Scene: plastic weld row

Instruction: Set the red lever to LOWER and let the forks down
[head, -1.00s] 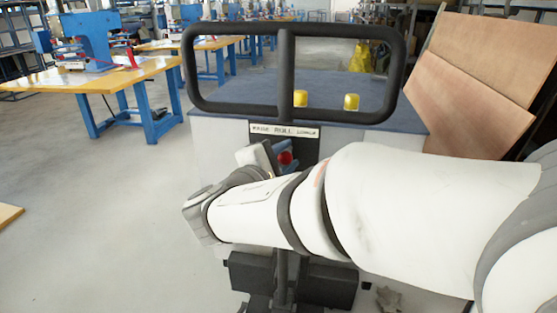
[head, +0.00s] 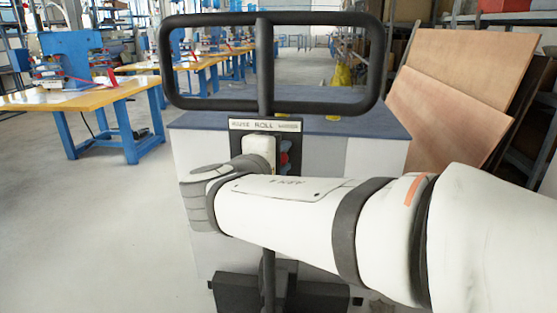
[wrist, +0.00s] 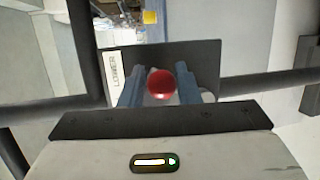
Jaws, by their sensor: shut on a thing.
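The red lever's round knob (wrist: 160,84) sits between the two blue fingers of my gripper (wrist: 161,72) in the wrist view. The gripper is shut on it. The word LOWER on the label (wrist: 114,73) is close beside the knob in the wrist view. My wrist and forearm hide the lever's lower part. The forks are not visible in either view.
Wood panels (head: 455,95) lean at the right. Yellow-topped worktables (head: 85,96) stand at the left, with open floor (head: 90,220) in front.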

